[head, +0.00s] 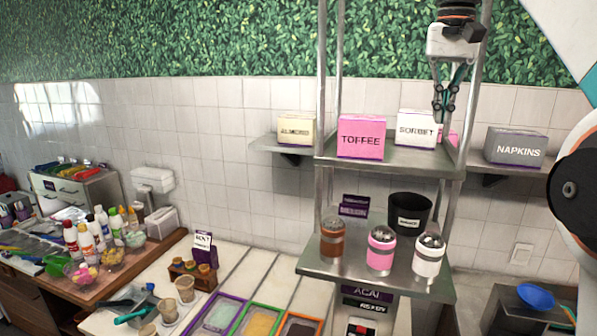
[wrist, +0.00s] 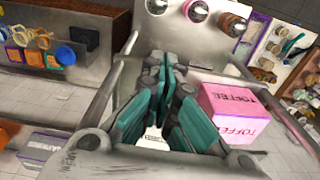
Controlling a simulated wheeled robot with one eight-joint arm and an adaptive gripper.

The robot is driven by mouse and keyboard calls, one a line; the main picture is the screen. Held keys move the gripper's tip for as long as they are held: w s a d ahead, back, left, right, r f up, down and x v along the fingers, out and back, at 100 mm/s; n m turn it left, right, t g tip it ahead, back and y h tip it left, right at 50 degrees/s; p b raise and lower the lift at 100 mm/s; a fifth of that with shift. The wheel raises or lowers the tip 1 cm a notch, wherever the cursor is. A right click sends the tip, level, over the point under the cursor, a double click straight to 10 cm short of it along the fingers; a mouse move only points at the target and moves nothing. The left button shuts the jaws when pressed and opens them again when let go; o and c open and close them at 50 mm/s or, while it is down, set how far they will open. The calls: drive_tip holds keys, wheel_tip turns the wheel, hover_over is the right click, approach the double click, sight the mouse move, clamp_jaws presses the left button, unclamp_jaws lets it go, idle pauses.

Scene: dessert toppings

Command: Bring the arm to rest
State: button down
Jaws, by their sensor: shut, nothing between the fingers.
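My gripper (head: 442,116) hangs pointing down above the right part of the upper metal shelf (head: 385,160). Its teal fingers are together with nothing between them, and they also show in the middle of the wrist view (wrist: 166,90). A white SORBET box (head: 410,128) is just left of the fingers in the head view. A pink TOFFEE box (head: 361,139) stands further left and shows right of the fingers in the wrist view (wrist: 236,112). Whether the fingertips touch anything cannot be told.
A metal upright (head: 478,75) stands close right of my gripper. A NAPKINS box (head: 516,147) and an ALMOND box (head: 295,129) sit on side shelves. The lower shelf (head: 345,268) holds shakers and a black bin (head: 410,213). A crowded counter lies at left.

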drive_tip(key=s+a+f+n+t, duration=0.1)
drive_tip(key=s+a+f+t, duration=0.15)
drive_tip(key=s+f, duration=0.75)
drive_tip(key=s+a+f+n+t, duration=0.25)
drive_tip(key=s+f, duration=0.45)
drive_tip(key=f, duration=0.8)
drive_tip(key=s+a+f+n+t, duration=0.1)
drive_tip(key=s+a+f+t, duration=0.15)
drive_tip(key=s+f, duration=0.75)
wheel_tip(320, 180, down, 37)
drive_tip(key=w+b, duration=0.2)
drive_tip(key=b, duration=3.4)
drive_tip(key=shift+w+f+g, duration=0.2)
drive_tip(key=shift+g, duration=0.15)
